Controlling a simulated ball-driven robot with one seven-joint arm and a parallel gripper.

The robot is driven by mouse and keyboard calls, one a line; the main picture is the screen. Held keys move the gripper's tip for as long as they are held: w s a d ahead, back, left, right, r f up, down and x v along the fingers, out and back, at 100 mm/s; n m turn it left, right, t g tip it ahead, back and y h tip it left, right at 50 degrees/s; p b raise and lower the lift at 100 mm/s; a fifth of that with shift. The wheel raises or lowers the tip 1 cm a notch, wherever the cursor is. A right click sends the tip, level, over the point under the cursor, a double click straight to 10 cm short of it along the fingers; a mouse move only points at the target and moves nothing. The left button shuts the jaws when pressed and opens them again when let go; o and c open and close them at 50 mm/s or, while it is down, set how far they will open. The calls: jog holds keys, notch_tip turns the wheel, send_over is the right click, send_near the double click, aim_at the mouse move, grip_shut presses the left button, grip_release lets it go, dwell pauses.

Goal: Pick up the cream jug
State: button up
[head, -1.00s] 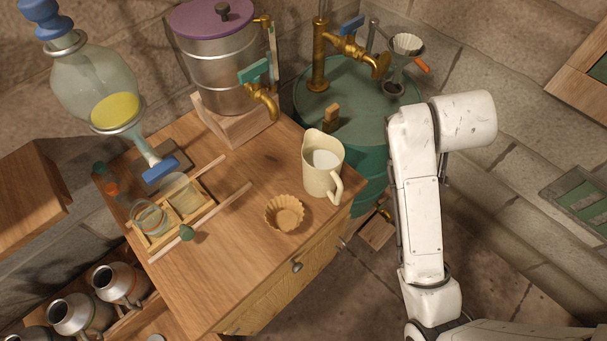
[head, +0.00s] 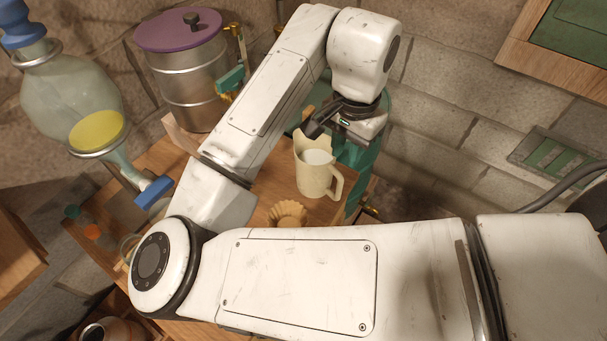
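The cream jug (head: 318,178) stands upright near the right end of the wooden cabinet top, with its handle to the right and a pale filling showing inside. My gripper (head: 312,133) is at the jug's rear rim, pointing left and down, with dark fingers beside the spout. The fingertips are small and partly hidden, so I cannot tell whether they are apart, shut, or touching the rim.
A fluted tan dish (head: 287,213) sits just left of the jug, partly behind my arm. A metal tank with a purple lid (head: 185,70) stands behind. A glass vessel with yellow liquid (head: 75,100) is at left. My arm covers much of the cabinet top.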

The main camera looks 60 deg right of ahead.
aim_at(340, 185)
jog(key=shift+a+f, duration=0.3)
jog(key=shift+a, duration=0.1)
notch_tip(340, 185, down, 5)
jog(key=shift+s+f, duration=0.1)
jog(key=shift+f, duration=2.6)
jog(key=shift+d, duration=0.1)
grip_shut()
jog(key=shift+r, duration=0.1)
